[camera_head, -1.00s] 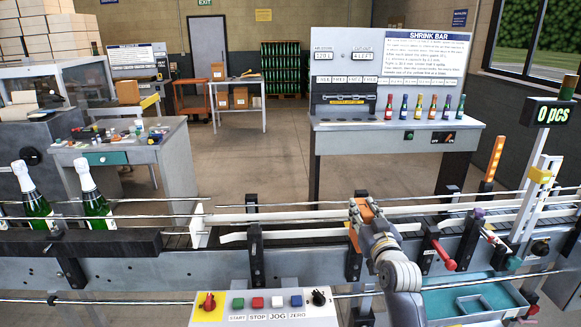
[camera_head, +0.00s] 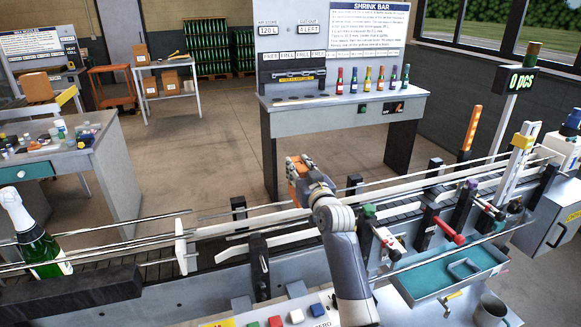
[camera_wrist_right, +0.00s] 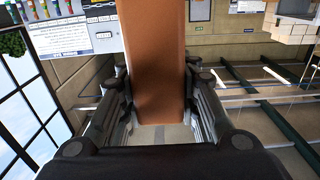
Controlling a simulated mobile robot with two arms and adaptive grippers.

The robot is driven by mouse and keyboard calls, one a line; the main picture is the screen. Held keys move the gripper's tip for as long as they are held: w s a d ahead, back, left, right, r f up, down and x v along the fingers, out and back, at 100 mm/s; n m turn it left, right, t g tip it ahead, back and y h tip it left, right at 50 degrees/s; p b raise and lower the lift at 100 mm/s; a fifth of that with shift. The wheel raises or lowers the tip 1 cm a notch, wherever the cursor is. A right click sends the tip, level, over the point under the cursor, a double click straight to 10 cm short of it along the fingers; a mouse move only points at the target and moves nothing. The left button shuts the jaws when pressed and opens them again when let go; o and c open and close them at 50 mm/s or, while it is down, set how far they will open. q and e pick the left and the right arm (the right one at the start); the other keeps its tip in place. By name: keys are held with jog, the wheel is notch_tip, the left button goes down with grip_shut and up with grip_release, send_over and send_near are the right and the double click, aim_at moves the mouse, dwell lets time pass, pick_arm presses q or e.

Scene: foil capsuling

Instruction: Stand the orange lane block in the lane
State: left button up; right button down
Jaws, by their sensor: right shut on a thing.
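The orange lane block (camera_head: 293,172) is in my right gripper (camera_head: 303,168), which is shut on it above the conveyor's white rails. In the right wrist view, the block (camera_wrist_right: 158,60) fills the space between the two dark fingers (camera_wrist_right: 160,115) and extends toward the top edge. The lane (camera_head: 405,208) is the dark slatted conveyor strip running between the white guide rails. Whether the block touches a rail is hard to tell, but it looks held clear of them. My left gripper is not in view.
A green champagne bottle (camera_head: 38,240) stands on the conveyor at the left. A white upright plate (camera_head: 183,247) crosses the line. A red-handled clamp (camera_head: 447,230) and other rail posts line the near side. A teal tray (camera_head: 455,272) lies at the right front.

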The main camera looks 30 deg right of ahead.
jog(key=shift+s+f+b, duration=0.1)
jog(key=shift+f+b, duration=0.25)
jog(key=shift+f, duration=0.2)
jog(key=shift+w+a+f+b, duration=0.15)
jog(key=shift+w+f+b, duration=0.05)
jog(key=shift+f+b, duration=0.2)
jog(key=shift+w+a+f+b, duration=0.15)
jog(key=shift+f+b, duration=0.1)
jog(key=shift+f, duration=0.2)
jog(key=shift+w+f+b, duration=0.1)
jog(key=shift+f+b, duration=0.55)
jog(key=shift+f, duration=0.3)
jog(key=shift+d+f, duration=0.1)
jog(key=shift+f, duration=0.2)
jog(key=shift+f+b, duration=0.3)
jog(key=shift+b, duration=0.1)
notch_tip(320, 180, down, 2)
jog(key=shift+b, duration=0.65)
jog(key=shift+f, duration=0.35)
notch_tip(320, 180, down, 2)
jog(key=shift+b, duration=0.85)
jog(key=shift+f+b, duration=0.65)
jog(key=shift+f, duration=0.45)
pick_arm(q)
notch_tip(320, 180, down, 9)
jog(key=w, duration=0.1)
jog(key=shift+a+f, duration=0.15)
pick_arm(e)
jog(key=shift+f, duration=0.2)
